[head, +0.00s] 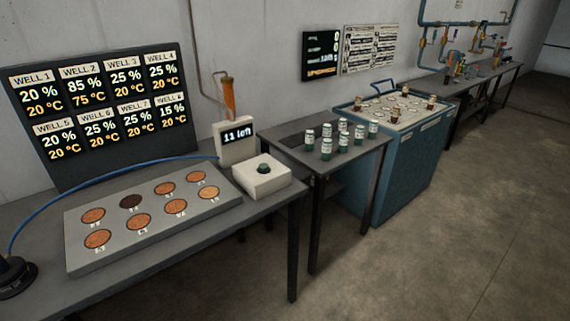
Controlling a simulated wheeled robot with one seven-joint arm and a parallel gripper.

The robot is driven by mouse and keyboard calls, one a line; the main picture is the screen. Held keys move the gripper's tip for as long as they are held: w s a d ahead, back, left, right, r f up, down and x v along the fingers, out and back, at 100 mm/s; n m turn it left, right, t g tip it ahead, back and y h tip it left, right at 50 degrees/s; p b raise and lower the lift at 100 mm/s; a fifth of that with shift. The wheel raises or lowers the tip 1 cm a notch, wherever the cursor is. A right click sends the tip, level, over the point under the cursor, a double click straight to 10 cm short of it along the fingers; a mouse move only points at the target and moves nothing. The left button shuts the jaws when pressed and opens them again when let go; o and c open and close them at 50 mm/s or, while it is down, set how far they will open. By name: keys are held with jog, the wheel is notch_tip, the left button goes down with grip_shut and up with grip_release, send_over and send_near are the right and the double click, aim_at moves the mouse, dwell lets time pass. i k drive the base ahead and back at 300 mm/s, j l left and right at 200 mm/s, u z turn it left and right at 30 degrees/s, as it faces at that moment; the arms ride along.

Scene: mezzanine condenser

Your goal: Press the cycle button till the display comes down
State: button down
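The cycle button is likely the dark round button (264,169) on top of a small cream box (262,182), at the right end of the near table. Behind it an upright cream unit carries a small display (240,135) reading "11 left". A large dark board (105,115) on the left shows percent and °C values for the wells; WELL 2 reads 85 % and 75 °C, the others 20 °C. My gripper is not in view, and nothing touches the button.
A grey plate (150,240) with several round wells lies left of the button; one well is dark. Several vials (327,148) stand on a second table (290,140). A blue cabinet (385,165) stands beyond. The floor (450,230) at right is clear.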

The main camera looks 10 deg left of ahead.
aim_at(264, 166)
jog(key=i+j, duration=0.2)
jog(key=i, duration=0.2)
jog(key=i+j, duration=0.2)
jog(key=i, duration=0.25)
jog(key=i+j, duration=0.2)
jog(key=i, duration=0.2)
